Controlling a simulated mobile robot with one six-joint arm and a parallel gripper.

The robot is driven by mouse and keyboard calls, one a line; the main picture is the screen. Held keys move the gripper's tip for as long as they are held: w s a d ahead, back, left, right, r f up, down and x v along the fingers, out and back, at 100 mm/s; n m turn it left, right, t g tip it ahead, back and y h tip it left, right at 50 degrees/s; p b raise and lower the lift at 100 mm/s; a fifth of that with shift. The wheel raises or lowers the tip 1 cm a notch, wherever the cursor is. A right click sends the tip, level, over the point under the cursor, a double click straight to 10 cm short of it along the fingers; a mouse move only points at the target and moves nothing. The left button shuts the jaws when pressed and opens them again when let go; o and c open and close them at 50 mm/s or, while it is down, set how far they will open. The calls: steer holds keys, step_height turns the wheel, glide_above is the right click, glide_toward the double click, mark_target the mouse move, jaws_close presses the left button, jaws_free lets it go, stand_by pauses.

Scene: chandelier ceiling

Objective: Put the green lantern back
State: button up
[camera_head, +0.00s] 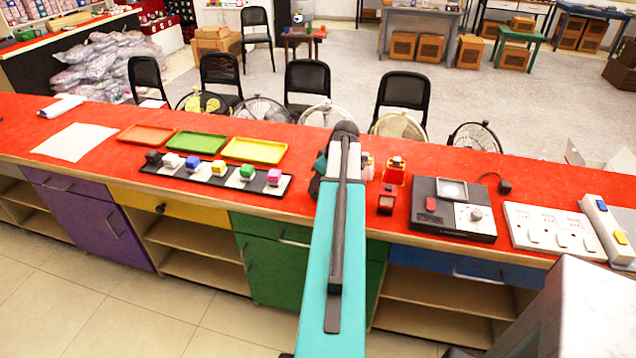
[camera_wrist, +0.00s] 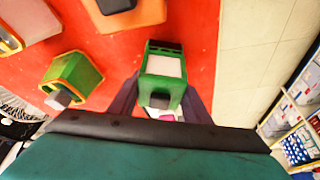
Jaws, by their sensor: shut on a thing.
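A green lantern (camera_wrist: 163,68) with a pale panel and a grey knob is between the dark fingers of my gripper (camera_wrist: 160,100) in the wrist view. The gripper is shut on it, with the red counter behind it. Whether the lantern touches the counter cannot be told. In the head view my arm covers the lantern, and my gripper's fingertips are hidden there. A second green box-like piece (camera_wrist: 72,75) with yellow-orange edges and a grey knob stands to the left in the wrist view, apart from the fingers.
The red counter (camera_head: 440,158) carries a black strip (camera_head: 205,178) of coloured cubes, orange (camera_head: 147,134), green (camera_head: 195,142) and yellow (camera_head: 255,150) trays, a red lantern-like piece (camera_head: 394,172), a black device (camera_head: 453,220) and white switch panels (camera_head: 550,230). Several chairs and fans stand behind.

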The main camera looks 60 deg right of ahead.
stand_by(0.3)
steer(key=o, duration=1.5)
steer(key=shift+f, duration=0.1)
steer(key=shift+r, duration=0.2)
steer(key=b+v, duration=0.2)
steer(key=v, duration=1)
steer(key=shift+w, duration=0.1)
